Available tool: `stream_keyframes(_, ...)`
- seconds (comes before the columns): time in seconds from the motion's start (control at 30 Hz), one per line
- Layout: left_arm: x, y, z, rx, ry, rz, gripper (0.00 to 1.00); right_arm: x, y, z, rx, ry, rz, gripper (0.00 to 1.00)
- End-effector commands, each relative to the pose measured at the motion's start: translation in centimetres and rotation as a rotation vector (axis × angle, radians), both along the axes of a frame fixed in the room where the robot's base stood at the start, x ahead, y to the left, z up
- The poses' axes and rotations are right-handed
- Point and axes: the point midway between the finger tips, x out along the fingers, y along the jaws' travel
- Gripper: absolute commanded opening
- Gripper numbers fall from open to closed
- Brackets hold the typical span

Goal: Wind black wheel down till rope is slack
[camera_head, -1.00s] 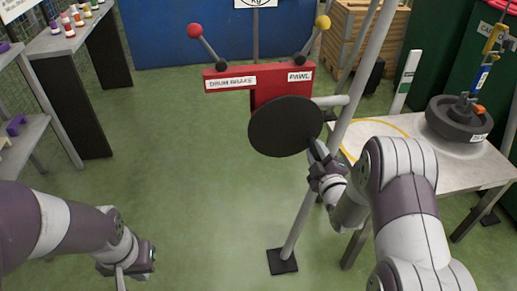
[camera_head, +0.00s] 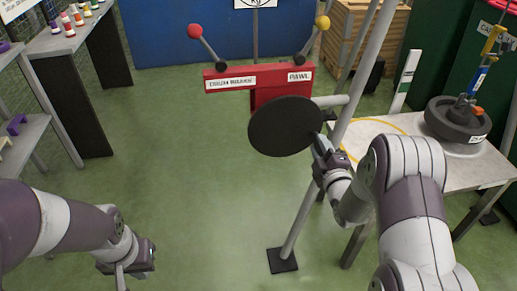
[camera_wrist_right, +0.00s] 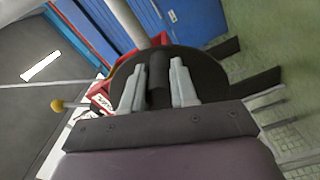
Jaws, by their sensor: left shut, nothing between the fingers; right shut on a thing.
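The black wheel (camera_head: 284,126) is a flat disc in front of a red winch housing (camera_head: 262,84). My right gripper (camera_head: 322,146) is at the wheel's right edge. In the right wrist view its fingers (camera_wrist_right: 158,82) close around a dark upright handle (camera_wrist_right: 158,68) in front of the wheel (camera_wrist_right: 208,72). A dark round weight (camera_head: 456,122) rests on the table at right, with a blue and yellow hook fitting (camera_head: 483,72) above it. I cannot make out the rope or its tension. My left gripper (camera_head: 124,268) is shut and empty, low at left, far from the wheel.
A red-knobbed lever (camera_head: 195,31) and a yellow-knobbed lever (camera_head: 322,23) stand on the housing; the right label reads PAWL. A grey post (camera_head: 300,218) stands beside the wheel. The table (camera_head: 375,150) is at right, shelves (camera_head: 70,42) at left. Floor between is clear.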

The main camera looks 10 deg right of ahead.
Motion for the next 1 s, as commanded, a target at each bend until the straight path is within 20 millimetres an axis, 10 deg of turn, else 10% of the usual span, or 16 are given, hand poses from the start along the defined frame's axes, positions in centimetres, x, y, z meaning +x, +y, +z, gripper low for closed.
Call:
stream_keyframes(0.03,0.0,0.0,0.0,0.000,0.000,0.000,0.00,0.2,-0.1,0.4,-0.002,-0.012,0.000,0.00)
stream_keyframes(0.07,0.0,0.0,0.0,0.000,0.000,0.000,0.00,0.2,-0.1,0.4,-0.001,-0.012,0.000,0.34)
stream_keyframes(0.17,0.0,0.0,0.0,0.000,0.000,0.000,0.00,0.1,0.0,0.3,0.000,-0.009,0.000,0.64)
stream_keyframes(1.0,0.0,0.0,1.1,0.000,0.000,0.000,0.00,-5.9,0.0,0.1,0.001,0.000,-0.001,0.64)
